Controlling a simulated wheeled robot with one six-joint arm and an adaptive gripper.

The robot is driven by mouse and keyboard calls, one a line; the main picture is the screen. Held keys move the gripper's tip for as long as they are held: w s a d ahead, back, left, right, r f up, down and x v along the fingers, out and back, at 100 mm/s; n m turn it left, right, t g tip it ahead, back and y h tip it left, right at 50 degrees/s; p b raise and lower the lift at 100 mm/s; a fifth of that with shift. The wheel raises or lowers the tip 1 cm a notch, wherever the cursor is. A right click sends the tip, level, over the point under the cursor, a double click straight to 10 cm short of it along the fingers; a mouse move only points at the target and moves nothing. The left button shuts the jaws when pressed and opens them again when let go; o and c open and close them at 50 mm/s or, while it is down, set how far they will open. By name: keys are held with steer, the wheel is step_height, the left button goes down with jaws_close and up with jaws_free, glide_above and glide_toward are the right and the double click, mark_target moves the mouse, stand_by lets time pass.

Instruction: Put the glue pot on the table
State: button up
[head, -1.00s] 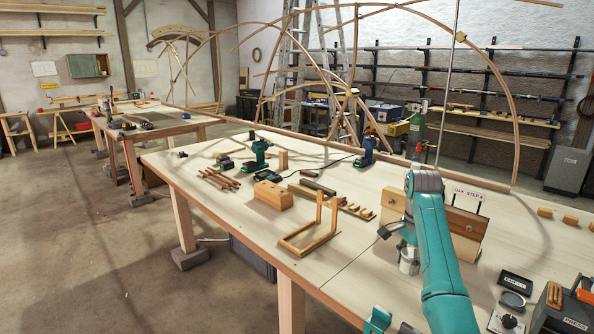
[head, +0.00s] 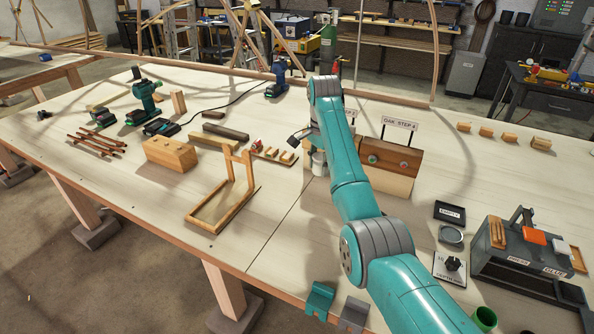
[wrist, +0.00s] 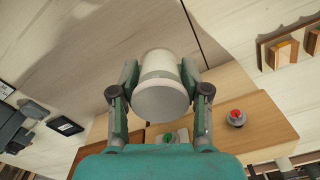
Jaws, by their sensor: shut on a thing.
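The glue pot, a pale grey-white cylinder (wrist: 160,98), is between the two fingers of my gripper (wrist: 160,78) in the wrist view. The fingers press on its sides. In the head view the pot (head: 318,163) shows beside my arm, near the left end of the wooden stand. My arm hides much of my gripper (head: 308,145) there. The pale table (head: 300,262) lies beneath. I cannot tell whether the pot's base touches the table top.
The wooden stand (head: 395,170) with the "OAK STEP" sign and round knobs is close to the pot. A wooden frame (head: 222,205) stands to the left. A toolbox (head: 520,262) and "EMPTY" tray (head: 450,212) are at right. The front middle of the table is fairly clear.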

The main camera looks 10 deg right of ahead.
mark_target(318, 196)
step_height(318, 196, down, 9)
steer(key=shift+f, duration=0.1)
stand_by(0.4)
steer(key=o, duration=1.1)
